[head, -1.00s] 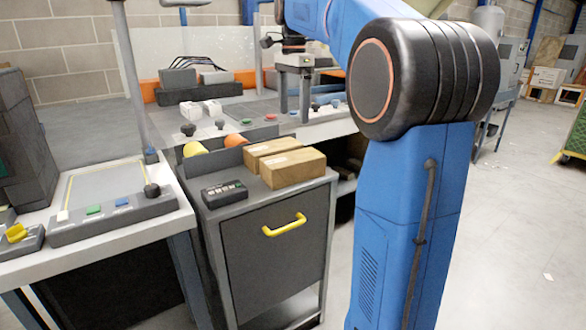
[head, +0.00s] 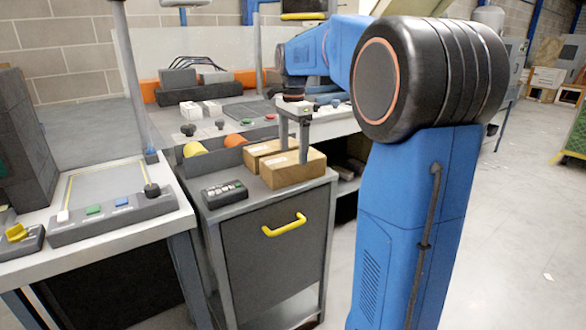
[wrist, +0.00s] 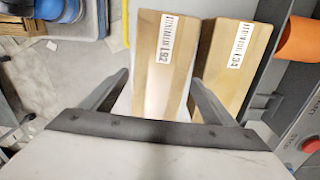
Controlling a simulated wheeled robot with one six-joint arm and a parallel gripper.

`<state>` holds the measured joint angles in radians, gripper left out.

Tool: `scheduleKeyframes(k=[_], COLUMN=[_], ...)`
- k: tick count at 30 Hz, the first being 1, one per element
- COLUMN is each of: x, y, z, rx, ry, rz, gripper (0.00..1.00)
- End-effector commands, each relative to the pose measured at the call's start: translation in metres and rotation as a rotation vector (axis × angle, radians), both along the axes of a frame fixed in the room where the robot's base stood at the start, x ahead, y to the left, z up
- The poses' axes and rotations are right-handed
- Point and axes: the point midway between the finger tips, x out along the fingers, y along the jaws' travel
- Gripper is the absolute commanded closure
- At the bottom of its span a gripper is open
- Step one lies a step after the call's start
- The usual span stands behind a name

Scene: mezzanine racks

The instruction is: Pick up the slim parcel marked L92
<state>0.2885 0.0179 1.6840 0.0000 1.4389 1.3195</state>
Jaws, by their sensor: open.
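The slim parcel marked L92 (wrist: 162,62) is a brown box with a white label, seen between my fingers in the wrist view. It appears to be the front one of two boxes on the grey cabinet in the head view (head: 288,176). My gripper (head: 294,150) is open and points down over the boxes, with nothing held. In the wrist view my gripper (wrist: 160,80) has one finger on each side of the L92 parcel; whether the fingers touch it I cannot tell.
A second brown parcel (wrist: 232,60), its label seeming to read L34, lies close beside L92. Yellow and orange rolls (head: 237,140) and a dark keypad (head: 224,191) share the cabinet top (head: 247,206). A workbench with a clear screen stands behind. Open floor (head: 520,230) lies to the right.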

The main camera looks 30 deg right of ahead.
Motion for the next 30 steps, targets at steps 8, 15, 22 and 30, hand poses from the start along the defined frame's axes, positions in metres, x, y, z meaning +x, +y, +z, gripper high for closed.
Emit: scheduleKeyframes(k=[8,15,22,30], x=[0.000,0.000,0.000,0.000], y=[0.001,0.001,0.001,0.001], z=[-0.036,-0.049,-0.049,-0.048], rx=[0.001,0.000,0.000,0.000], ry=[0.003,0.001,0.001,-0.001], rz=[0.000,0.000,0.000,0.000], gripper=[0.20,0.20,0.35,0.72])
